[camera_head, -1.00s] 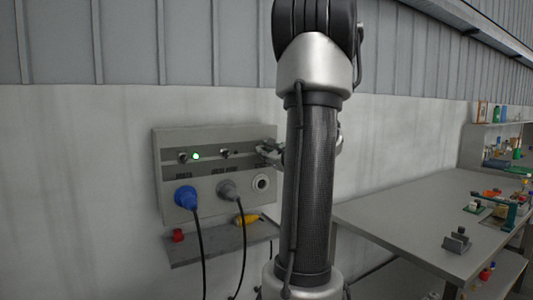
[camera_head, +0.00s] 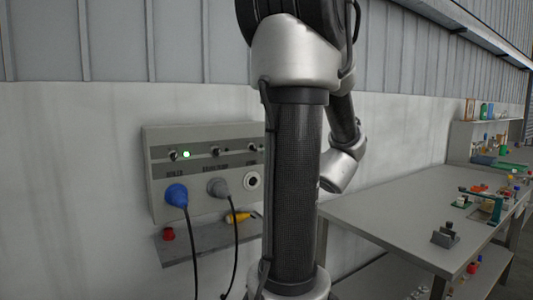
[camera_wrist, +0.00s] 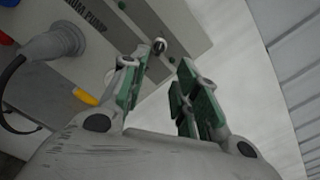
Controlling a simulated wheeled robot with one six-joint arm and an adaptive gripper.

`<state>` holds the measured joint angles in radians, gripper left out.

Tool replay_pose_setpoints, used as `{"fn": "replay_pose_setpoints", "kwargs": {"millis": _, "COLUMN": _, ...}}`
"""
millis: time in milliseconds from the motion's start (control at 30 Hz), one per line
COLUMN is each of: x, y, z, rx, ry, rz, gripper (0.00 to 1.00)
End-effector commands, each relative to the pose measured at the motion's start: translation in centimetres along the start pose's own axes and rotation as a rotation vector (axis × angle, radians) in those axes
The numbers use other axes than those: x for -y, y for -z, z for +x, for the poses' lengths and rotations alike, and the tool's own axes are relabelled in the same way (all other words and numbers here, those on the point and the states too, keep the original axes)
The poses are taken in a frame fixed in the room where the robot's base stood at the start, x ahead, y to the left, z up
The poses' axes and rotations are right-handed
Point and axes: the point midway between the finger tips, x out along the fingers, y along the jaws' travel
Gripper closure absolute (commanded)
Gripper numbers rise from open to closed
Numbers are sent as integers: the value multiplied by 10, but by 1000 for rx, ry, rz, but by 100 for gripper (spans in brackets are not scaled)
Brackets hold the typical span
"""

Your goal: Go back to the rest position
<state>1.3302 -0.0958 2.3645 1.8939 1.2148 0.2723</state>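My gripper (camera_wrist: 165,75) shows in the wrist view with its two green-padded fingers apart and nothing between them. It is in front of and apart from the grey wall panel (camera_wrist: 185,22), as far as I can tell. In the head view my upright arm hides the gripper, and a wrist link of mine shows to the right of it. The panel (camera_head: 158,150) carries a lit green lamp (camera_head: 186,154), a blue plug (camera_head: 176,195) and a grey plug (camera_head: 218,187). The grey plug also shows in the wrist view (camera_wrist: 58,42).
A small shelf (camera_head: 190,246) under the panel holds a red item (camera_head: 168,233) and a yellow item (camera_head: 238,217). Black cables hang from the plugs. A grey workbench (camera_head: 385,212) with several small objects stands to the right. Bare wall lies between panel and bench.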

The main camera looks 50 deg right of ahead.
Motion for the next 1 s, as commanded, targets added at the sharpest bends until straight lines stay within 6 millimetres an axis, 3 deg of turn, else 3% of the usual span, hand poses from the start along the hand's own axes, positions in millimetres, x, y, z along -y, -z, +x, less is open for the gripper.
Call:
{"fn": "replay_pose_setpoints", "kwargs": {"millis": 167, "x": 0, "y": 0, "z": -9, "rx": 0, "ry": 0, "rz": 1, "gripper": 70}}
{"fn": "replay_pose_setpoints", "kwargs": {"millis": 767, "x": -3, "y": 4, "z": -10, "rx": -14, "ry": -11, "rz": -29, "gripper": 70}}
{"fn": "replay_pose_setpoints", "kwargs": {"millis": 867, "x": -25, "y": 19, "z": -19, "rx": -63, "ry": -108, "rz": -95, "gripper": 70}}
{"fn": "replay_pose_setpoints", "kwargs": {"millis": 1000, "x": -78, "y": 51, "z": -56, "rx": -161, "ry": -360, "rz": -258, "gripper": 70}}
